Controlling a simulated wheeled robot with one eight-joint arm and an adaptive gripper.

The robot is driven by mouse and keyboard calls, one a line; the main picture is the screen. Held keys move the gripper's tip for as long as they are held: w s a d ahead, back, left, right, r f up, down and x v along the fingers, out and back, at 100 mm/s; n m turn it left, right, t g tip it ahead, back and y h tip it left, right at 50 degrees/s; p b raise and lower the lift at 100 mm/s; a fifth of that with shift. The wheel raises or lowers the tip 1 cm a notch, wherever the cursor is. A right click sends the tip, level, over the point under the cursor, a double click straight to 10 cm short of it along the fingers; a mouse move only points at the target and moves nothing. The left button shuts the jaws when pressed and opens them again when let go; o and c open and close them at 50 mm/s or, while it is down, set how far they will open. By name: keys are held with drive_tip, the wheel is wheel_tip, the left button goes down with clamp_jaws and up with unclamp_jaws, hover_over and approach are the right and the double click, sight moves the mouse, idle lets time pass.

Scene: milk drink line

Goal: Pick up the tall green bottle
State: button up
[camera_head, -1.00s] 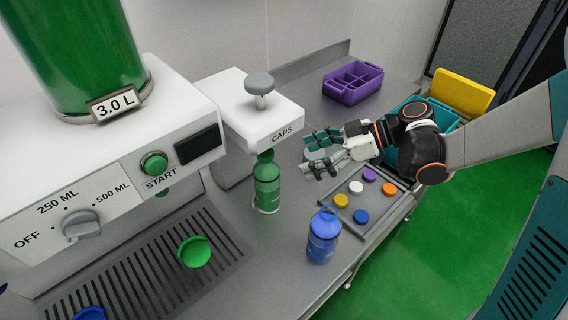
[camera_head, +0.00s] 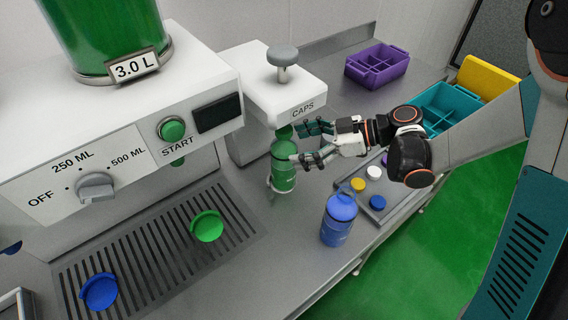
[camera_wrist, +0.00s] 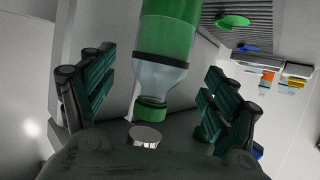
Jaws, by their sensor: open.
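The tall green bottle (camera_head: 284,172) stands upright on the steel counter, below the white capping head. It shows upside down in the wrist view (camera_wrist: 172,36), with a dark band, a paler section and a green cap. My gripper (camera_head: 304,144) is open at the bottle's upper right side. In the wrist view my gripper (camera_wrist: 155,92) has a finger on either side of the bottle, with gaps between fingers and bottle.
The white capping head (camera_head: 275,82) overhangs the bottle. A blue bottle (camera_head: 338,222) stands to the front right, near the counter's edge. A tray of coloured caps (camera_head: 388,210) lies behind it. Purple (camera_head: 376,66) and teal (camera_head: 447,106) crates stand farther back.

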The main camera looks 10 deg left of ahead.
sight(284, 148)
drive_tip(key=b+x, duration=0.1)
drive_tip(key=x, duration=0.4)
drive_tip(key=shift+b, duration=0.35)
clamp_jaws()
